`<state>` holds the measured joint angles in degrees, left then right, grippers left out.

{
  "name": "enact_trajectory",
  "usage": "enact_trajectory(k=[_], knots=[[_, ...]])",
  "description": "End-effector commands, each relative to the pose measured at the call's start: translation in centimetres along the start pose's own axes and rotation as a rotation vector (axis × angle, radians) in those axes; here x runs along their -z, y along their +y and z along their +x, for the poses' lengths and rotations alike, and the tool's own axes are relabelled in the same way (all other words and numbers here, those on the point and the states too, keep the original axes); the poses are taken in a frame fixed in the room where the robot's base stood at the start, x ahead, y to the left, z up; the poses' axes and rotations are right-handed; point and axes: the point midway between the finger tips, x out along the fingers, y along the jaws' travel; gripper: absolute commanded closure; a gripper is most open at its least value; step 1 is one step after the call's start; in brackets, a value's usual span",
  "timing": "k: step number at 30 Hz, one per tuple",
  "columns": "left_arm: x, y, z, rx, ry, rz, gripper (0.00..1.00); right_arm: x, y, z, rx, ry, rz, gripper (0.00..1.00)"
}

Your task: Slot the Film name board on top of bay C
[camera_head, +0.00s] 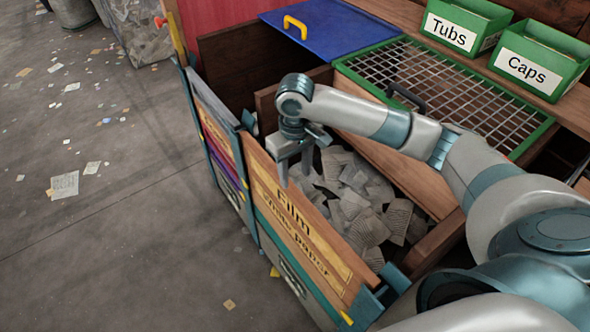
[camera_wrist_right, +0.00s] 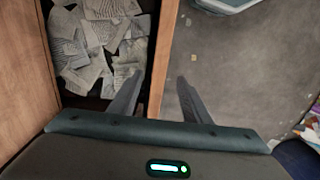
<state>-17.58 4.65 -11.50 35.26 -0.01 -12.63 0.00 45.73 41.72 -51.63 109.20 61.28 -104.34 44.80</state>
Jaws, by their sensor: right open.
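The Film name board (camera_head: 312,233) is an orange-brown wooden board lettered "Film". It stands upright along the front of a bay filled with grey paper pieces (camera_head: 362,208), between teal end brackets. Its thin top edge (camera_wrist_right: 161,50) shows in the right wrist view. My right gripper (camera_head: 295,172) is open, pointing down at the left part of that edge. In the right wrist view the edge runs between the two fingers (camera_wrist_right: 160,78), one on the paper side and one on the floor side. I cannot read which bay is C. My left gripper is out of view.
A green-framed wire grid (camera_head: 440,85) and a blue lid with a yellow handle (camera_head: 325,32) lie behind the bays. Green Tubs (camera_head: 450,32) and Caps (camera_head: 527,68) boxes stand at the upper right. The littered floor (camera_head: 110,210) at left is open.

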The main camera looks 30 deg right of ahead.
Motion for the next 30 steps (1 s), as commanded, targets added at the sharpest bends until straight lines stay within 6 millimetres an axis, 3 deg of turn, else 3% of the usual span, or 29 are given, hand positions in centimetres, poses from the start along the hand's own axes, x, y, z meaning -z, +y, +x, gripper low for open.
enact_trajectory(k=[11, 30], knots=[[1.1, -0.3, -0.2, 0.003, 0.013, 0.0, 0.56, 0.0, 0.0, 1.4, 0.001, -0.003, 0.001, 0.56], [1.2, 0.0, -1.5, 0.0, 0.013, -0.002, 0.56, -0.1, 0.0, 11.1, 0.0, -0.003, 0.002, 0.56]])
